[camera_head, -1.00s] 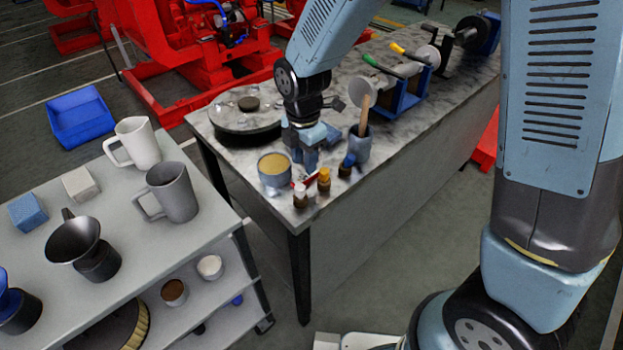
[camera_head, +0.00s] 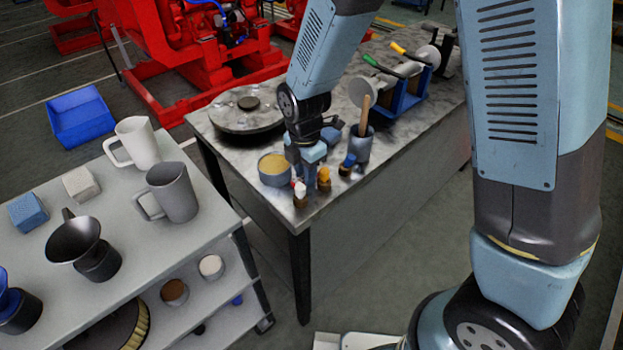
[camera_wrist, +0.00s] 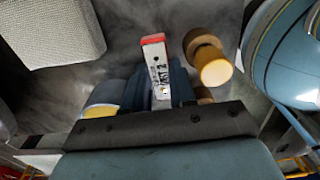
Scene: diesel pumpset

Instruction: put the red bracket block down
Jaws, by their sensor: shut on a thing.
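The red bracket block (camera_wrist: 153,41) shows in the wrist view as a narrow piece with a red end and a white label face with dark lettering. My gripper (camera_wrist: 160,82) is shut on it, a finger on each side. In the head view my gripper (camera_head: 311,190) points down at the near corner of the grey stone-topped bench (camera_head: 225,155), among small bottles. The block is not clearly visible there, hidden by the fingers. I cannot tell whether it touches the bench top.
A round plate (camera_head: 232,112) lies behind. A cart (camera_head: 120,225) with mugs stands left.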

